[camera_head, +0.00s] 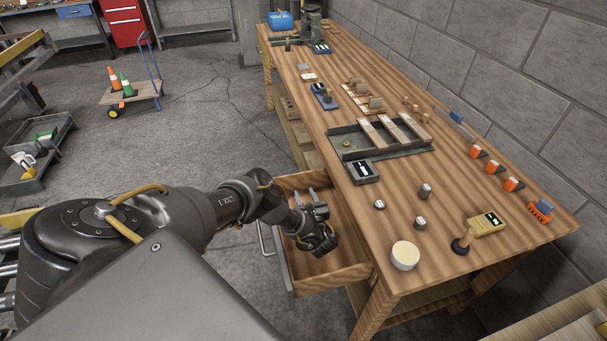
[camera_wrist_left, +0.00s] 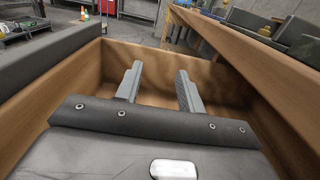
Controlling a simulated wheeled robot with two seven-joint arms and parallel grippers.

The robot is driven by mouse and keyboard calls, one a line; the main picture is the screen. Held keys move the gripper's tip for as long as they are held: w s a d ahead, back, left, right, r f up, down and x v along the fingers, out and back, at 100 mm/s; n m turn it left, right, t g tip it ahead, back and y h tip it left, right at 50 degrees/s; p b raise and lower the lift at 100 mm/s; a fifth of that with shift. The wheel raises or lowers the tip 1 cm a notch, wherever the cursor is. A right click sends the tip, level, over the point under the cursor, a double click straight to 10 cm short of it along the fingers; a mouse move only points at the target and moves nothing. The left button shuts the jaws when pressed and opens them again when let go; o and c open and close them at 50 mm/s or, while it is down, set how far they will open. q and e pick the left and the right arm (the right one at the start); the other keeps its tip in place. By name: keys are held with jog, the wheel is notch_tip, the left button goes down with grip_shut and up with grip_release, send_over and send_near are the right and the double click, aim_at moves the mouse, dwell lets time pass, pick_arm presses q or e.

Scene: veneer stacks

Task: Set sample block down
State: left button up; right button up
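My left gripper (camera_head: 312,203) is inside the outline of an open wooden drawer (camera_head: 336,281) below the workbench's left edge. In the left wrist view its two grey fingers (camera_wrist_left: 159,88) stand well apart with nothing between them. They point toward the far wall of the drawer (camera_wrist_left: 150,58). No block shows in the drawer; part of its floor is hidden by my gripper and wrist. I cannot tell which thing, if any, in view is the sample block. My right gripper is not in view.
The workbench (camera_head: 455,205) carries a dark metal tray (camera_head: 348,149) with wooden strips, a dark meter (camera_head: 363,172), several small metal cylinders (camera_head: 425,190), a round pale-topped container (camera_head: 405,256) and a yellow device (camera_head: 486,224). Bare benchtop lies around them. The drawer walls enclose my gripper.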

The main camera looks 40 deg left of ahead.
pick_arm(q)
jog(key=p+v, duration=0.1)
jog(key=v, duration=0.4)
jog(key=shift+p, duration=0.4)
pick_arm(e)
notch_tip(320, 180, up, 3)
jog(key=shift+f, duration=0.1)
pick_arm(q)
jog(key=shift+r, duration=0.1)
